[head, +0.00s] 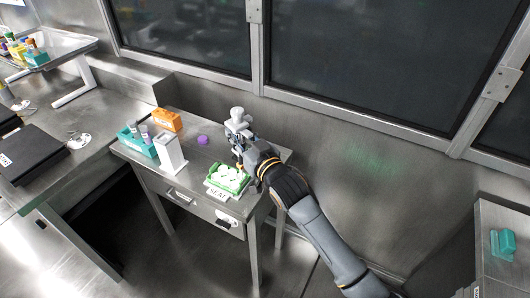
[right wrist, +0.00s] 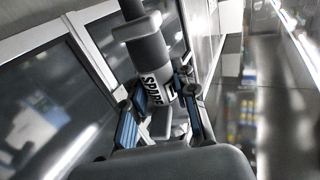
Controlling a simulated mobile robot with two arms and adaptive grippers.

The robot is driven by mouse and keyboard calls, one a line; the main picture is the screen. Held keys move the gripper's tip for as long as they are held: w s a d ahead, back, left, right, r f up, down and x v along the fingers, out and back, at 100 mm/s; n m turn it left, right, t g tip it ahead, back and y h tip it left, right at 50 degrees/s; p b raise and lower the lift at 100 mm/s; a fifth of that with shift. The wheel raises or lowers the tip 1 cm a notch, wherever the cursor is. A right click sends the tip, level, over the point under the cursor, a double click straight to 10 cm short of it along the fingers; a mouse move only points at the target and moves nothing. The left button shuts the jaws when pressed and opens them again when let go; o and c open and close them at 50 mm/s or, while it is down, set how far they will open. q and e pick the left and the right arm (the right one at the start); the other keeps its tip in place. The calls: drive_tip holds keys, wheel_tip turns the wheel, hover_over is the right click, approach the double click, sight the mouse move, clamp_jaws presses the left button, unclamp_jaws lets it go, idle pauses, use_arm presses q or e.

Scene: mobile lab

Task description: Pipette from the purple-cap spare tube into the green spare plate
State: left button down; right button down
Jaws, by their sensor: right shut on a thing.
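My right gripper (head: 240,142) is shut on a grey and white pipette (head: 237,114), held upright above the small steel table. In the right wrist view the blue-padded fingers (right wrist: 160,112) close around the pipette body (right wrist: 150,62), which bears a "SPARE" label. The green plate (head: 213,183) with white round wells lies just below and left of the gripper, near the front edge. A purple cap (head: 203,140) lies on the table behind the plate. Tubes (head: 145,131) stand in a teal rack (head: 138,145) at the left; their labels are too small to read. My left gripper is out of view.
A white stand (head: 170,157) stands between the rack and the plate. An orange box (head: 167,121) sits behind it. The wall and windows are close behind the table. A dark flat device (head: 35,153) lies on the left bench. A teal object (head: 502,243) sits at far right.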

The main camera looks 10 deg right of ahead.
drive_tip(key=w+r, duration=0.1)
drive_tip(key=w, duration=0.5)
drive_tip(key=shift+w+a+n+y, duration=0.25)
drive_tip(key=shift+a+n+y, duration=0.05)
drive_tip(key=shift+a, duration=0.05)
drive_tip(key=shift+r, duration=0.1)
wheel_tip(320, 180, down, 6)
drive_tip(key=b, duration=0.3)
drive_tip(key=shift+b, duration=0.35)
drive_tip(key=shift+r+p, duration=0.1)
drive_tip(key=shift+p, duration=0.35)
idle(1.1)
drive_tip(key=shift+f, duration=0.25)
idle(0.5)
